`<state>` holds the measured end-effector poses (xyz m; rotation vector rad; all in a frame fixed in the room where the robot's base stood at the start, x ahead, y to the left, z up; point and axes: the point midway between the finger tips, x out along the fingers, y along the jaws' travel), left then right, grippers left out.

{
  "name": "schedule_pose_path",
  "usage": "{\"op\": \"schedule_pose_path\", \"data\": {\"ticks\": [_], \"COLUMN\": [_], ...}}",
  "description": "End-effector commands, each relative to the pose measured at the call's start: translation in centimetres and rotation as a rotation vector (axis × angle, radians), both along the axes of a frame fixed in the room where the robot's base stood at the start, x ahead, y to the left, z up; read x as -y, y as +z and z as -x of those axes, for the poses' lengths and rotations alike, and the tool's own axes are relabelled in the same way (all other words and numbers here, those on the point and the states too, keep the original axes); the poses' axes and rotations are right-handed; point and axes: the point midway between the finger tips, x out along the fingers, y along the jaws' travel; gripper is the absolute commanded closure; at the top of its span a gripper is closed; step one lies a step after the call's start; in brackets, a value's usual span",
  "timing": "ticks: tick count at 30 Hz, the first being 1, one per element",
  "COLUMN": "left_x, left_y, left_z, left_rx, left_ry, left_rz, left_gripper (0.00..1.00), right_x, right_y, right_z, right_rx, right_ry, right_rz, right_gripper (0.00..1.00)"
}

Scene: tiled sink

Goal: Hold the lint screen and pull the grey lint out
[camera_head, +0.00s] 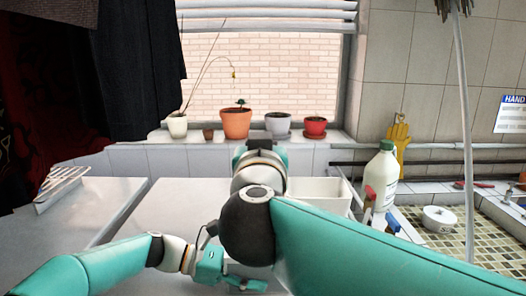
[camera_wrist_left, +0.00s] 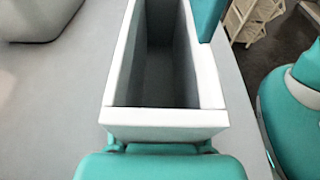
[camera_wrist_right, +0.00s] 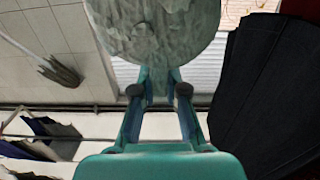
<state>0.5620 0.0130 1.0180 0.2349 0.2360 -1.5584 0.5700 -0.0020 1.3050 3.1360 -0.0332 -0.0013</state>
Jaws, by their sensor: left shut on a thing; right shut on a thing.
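The lint screen (camera_wrist_left: 165,122) shows in the left wrist view as a narrow white frame with a dark grey, hollow-looking inside. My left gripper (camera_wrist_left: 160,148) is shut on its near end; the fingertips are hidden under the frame. In the head view the left gripper (camera_head: 246,284) is low at the bottom centre, and the screen cannot be made out there. The grey lint (camera_wrist_right: 155,28) is a mottled, rounded pad at the top of the right wrist view. My right gripper (camera_wrist_right: 160,82) is shut on its lower edge. The head view does not clearly show this gripper.
A pale counter (camera_head: 180,205) lies ahead. A white bin (camera_head: 322,192) stands right of centre, beside a white bottle (camera_head: 381,175) and spray bottles. Flowerpots (camera_head: 236,123) line the window sill. Dark clothes (camera_head: 135,70) hang at the left. A tiled sink (camera_head: 480,246) is at the right.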

Motion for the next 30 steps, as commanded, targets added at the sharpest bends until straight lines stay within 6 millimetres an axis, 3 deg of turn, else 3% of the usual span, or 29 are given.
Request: {"op": "schedule_pose_path", "data": {"ticks": [1,2,7,19,30], "left_x": [0.0,0.0,0.0,-0.6,-5.7], "left_y": [0.0,0.0,0.0,0.2,1.6], "left_z": [0.0,0.0,0.0,-0.1,-0.1], "left_rx": [0.000,0.000,0.000,0.001,0.001], "left_ry": [0.000,0.000,0.000,0.003,0.003], "left_rz": [0.000,0.000,0.000,0.000,0.000], "left_gripper": [0.76,0.53,0.27,0.27,0.27], "right_x": [0.0,0.0,0.0,0.0,0.0], "right_y": [0.0,0.0,0.0,0.0,0.0], "right_z": [0.0,0.0,0.0,0.0,0.0], "right_rx": [0.000,0.000,0.000,0.000,0.000], "right_ry": [0.000,0.000,-0.001,-0.001,-0.001], "right_rz": [0.000,0.000,0.000,0.000,0.000], "right_gripper": [0.98,0.98,0.98,0.98,0.98]}}
